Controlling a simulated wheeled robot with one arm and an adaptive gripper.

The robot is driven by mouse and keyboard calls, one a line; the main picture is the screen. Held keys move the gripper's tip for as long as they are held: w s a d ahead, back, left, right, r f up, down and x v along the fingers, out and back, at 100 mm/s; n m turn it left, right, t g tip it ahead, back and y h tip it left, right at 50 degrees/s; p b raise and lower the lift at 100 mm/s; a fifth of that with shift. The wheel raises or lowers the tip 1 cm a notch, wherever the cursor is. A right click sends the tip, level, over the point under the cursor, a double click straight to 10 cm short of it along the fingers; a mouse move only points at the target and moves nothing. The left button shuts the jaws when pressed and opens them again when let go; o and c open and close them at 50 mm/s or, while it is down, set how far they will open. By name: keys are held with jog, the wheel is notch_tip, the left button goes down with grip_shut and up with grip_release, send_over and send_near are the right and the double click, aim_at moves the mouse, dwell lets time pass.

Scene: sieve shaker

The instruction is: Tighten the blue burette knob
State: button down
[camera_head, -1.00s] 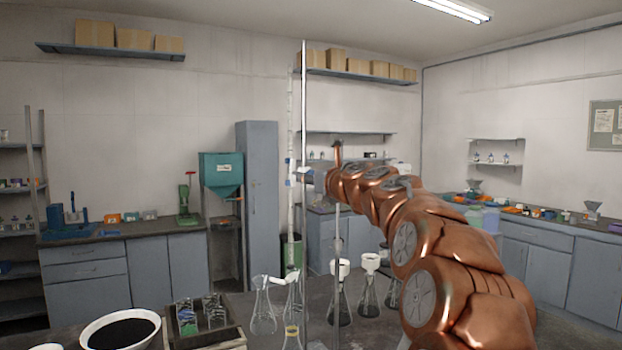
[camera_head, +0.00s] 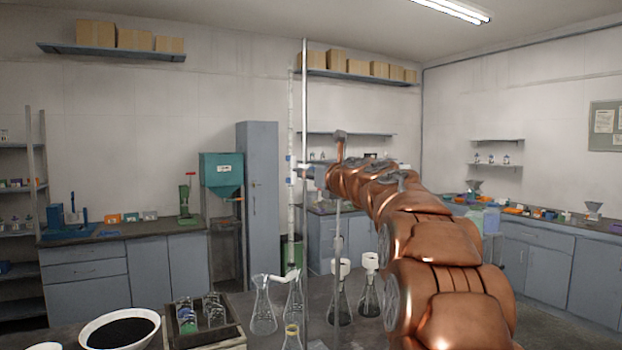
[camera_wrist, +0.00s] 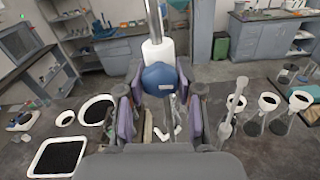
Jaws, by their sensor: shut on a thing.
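The blue burette knob (camera_wrist: 159,78) sits between the two purple-lined fingers of my gripper (camera_wrist: 160,108) in the wrist view. The fingers are shut on it from both sides. Behind the knob in the wrist view is the white burette clamp body (camera_wrist: 158,50). In the head view the clear burette (camera_head: 291,120) stands upright beside a thin metal rod (camera_head: 304,100). My gripper (camera_head: 308,171) reaches the burette from the right at about mid height. The knob is too small to make out clearly in the head view.
Below the burette stand glass flasks (camera_head: 264,310), some with white funnels (camera_head: 370,261). A tray with glassware (camera_head: 205,340) and a white bowl of dark powder (camera_head: 120,333) are on the table at the front left.

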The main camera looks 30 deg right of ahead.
dwell(0.5)
jog(key=c, duration=0.7)
grip_release()
jog(key=shift+c, duration=0.2)
jog(key=s+a, duration=0.1)
jog(key=s, duration=1.1)
